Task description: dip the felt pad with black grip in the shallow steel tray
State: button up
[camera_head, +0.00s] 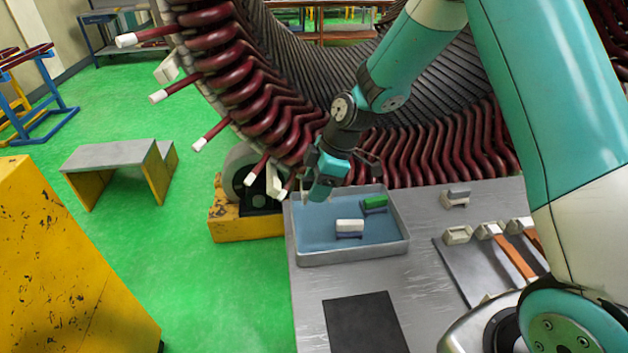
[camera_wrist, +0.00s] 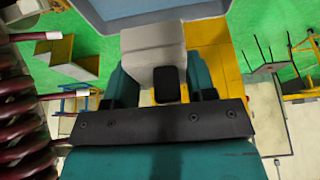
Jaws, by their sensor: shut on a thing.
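The shallow steel tray (camera_head: 352,257) stands on the metal table with blue liquid or a blue floor in it. My gripper (camera_head: 322,190) is above the tray's far left part, pointing down. In the wrist view my gripper (camera_wrist: 160,88) is shut on the felt pad with black grip. Its pale felt block (camera_wrist: 152,42) sticks out beyond the jaws, and its black grip (camera_wrist: 167,86) shows between the teal fingers. In the head view the pad is hard to make out. Contact between pad and tray cannot be told.
The stator coils (camera_head: 455,140) rise close behind.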

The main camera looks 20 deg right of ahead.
notch_tip(320, 180, down, 11)
jog(key=b, duration=0.7)
jog(key=shift+d+r, duration=0.1)
jog(key=shift+d, duration=0.05)
jog(key=shift+r, duration=0.15)
dwell(1.5)
notch_tip(320, 180, up, 11)
jog(key=p, duration=0.7)
dwell(0.5)
